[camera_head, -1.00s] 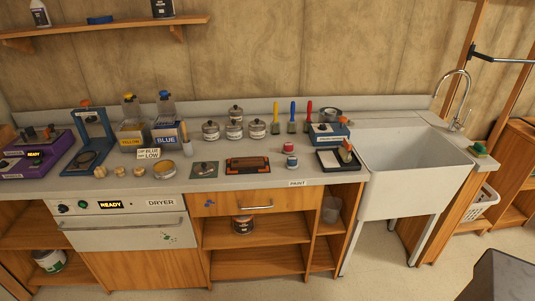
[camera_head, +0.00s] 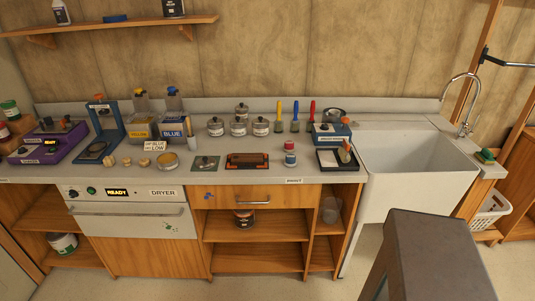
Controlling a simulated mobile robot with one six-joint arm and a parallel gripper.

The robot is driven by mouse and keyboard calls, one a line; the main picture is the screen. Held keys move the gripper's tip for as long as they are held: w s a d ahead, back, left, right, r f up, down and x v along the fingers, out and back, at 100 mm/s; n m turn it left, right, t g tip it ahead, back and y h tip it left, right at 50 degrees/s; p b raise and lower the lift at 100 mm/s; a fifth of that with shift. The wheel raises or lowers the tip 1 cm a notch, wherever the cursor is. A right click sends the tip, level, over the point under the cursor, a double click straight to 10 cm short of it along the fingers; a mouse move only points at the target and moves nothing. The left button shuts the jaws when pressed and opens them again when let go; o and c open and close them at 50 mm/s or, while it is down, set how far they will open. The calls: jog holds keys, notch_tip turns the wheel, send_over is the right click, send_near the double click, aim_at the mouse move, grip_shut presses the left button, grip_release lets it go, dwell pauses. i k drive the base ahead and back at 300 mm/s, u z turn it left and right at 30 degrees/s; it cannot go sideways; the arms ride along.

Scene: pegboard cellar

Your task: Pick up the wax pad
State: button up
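No label reading wax pad is legible. A shallow round tin with a tan-yellow face (camera_head: 168,160) sits on the counter, right of several small wooden knobs (camera_head: 144,162); it may be the wax pad, but I cannot tell for sure. A green pad-like thing (camera_head: 486,156) lies on the ledge right of the sink. My gripper is not in view. A dark grey block, probably part of my arm, rises at the lower right, well in front of the counter.
A white sink (camera_head: 410,180) stands at right. Floor shows in front.

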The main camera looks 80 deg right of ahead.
aim_at(289, 147)
jog(key=z, duration=0.7)
jog(key=k, duration=0.15)
jog(key=u, duration=1.9)
jog(key=k, duration=2.65)
jog(key=z, duration=0.2)
